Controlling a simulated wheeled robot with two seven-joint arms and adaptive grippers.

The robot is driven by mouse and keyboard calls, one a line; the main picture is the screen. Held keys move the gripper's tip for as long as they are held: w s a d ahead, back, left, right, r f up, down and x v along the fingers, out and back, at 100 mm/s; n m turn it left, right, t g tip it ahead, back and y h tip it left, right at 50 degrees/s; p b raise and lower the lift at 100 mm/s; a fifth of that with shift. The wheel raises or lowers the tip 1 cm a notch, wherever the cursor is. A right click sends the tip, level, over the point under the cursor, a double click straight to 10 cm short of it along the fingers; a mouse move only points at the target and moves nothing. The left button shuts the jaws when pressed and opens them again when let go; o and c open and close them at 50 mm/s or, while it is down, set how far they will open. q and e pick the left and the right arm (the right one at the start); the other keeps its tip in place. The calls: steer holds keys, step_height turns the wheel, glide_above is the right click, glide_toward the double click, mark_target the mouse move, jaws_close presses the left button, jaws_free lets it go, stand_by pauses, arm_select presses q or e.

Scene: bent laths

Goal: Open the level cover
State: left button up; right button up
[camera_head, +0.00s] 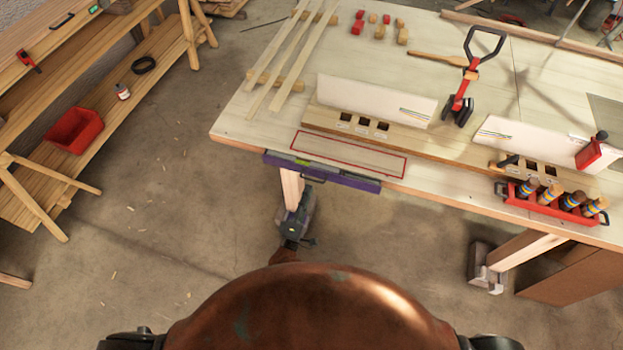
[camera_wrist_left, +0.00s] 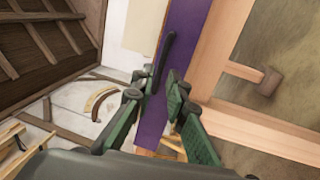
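A long purple level (camera_head: 340,179) lies along the front edge of the workbench, with a yellow-green patch near its left end. In the left wrist view the purple level (camera_wrist_left: 181,45) runs up the picture, with a slim dark bar (camera_wrist_left: 166,55) along it. I cannot tell for sure whether this bar is the cover. My left gripper (camera_head: 303,196) is just below the level's left part in the head view. In the wrist view its green fingers (camera_wrist_left: 158,87) are apart, with the dark bar's lower end between or just beyond their tips; contact is unclear. My right gripper is not in view.
A red-outlined rectangle (camera_head: 347,154) is on the bench behind the level. Slotted wooden boards (camera_head: 400,140), a red rack with several striped handles (camera_head: 555,202) and a red tool with a black handle (camera_head: 465,88) stand nearby. A bench leg (camera_head: 291,188) is beside the gripper.

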mark_target(312, 180)
arm_select(q)
steer(key=x, duration=0.5)
steer(key=shift+w, duration=0.2)
steer(key=shift+w+d, duration=0.1)
steer(key=shift+c, duration=0.4)
jaws_close()
